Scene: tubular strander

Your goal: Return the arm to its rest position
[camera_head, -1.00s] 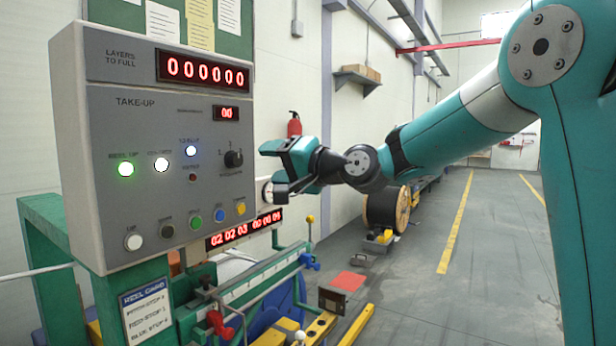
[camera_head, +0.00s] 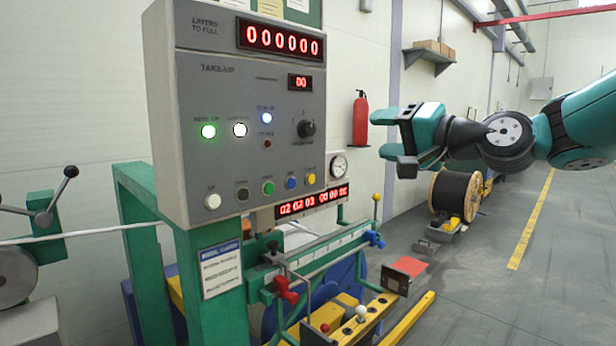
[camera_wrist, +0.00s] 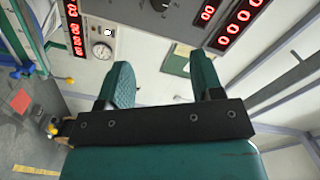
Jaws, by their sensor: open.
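My gripper (camera_head: 392,134) is at the right in the head view, in front of the pale wall, to the right of the grey take-up panel and clear of it. Its two fingers are apart with nothing between them. In the wrist view the open gripper (camera_wrist: 160,82) shows its two teal fingers, with the wall beyond them. My arm reaches in from the right edge of the head view, roughly level.
The take-up panel (camera_head: 225,140) has lit buttons and red displays. A fire extinguisher (camera_head: 361,121) hangs on the wall behind my gripper. A cable reel (camera_head: 455,192) stands on the floor below my arm. The floor (camera_head: 500,300) at the right is open.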

